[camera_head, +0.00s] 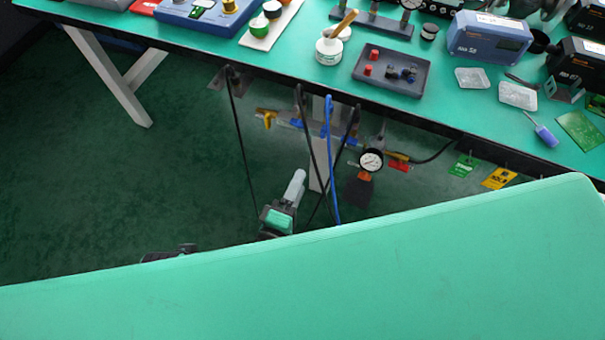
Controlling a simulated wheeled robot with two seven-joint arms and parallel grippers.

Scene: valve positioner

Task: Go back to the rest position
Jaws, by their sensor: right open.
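My right gripper (168,254) shows only as a small dark part just past the edge of the near green surface. Its jaws stand apart, and I see nothing between them. The rest of it and its arm are hidden behind that surface. It is low over the dark green floor, well clear of the far workbench. My left gripper is not in view.
A large bare green surface (330,285) fills the foreground. The far workbench (440,98) holds a parts tray (418,82), a blue instrument (488,42) and other items. Hoses and a gauge (370,161) hang beneath. A dark device (278,218) with a pale cylinder stands low. Floor (110,190) at left is clear.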

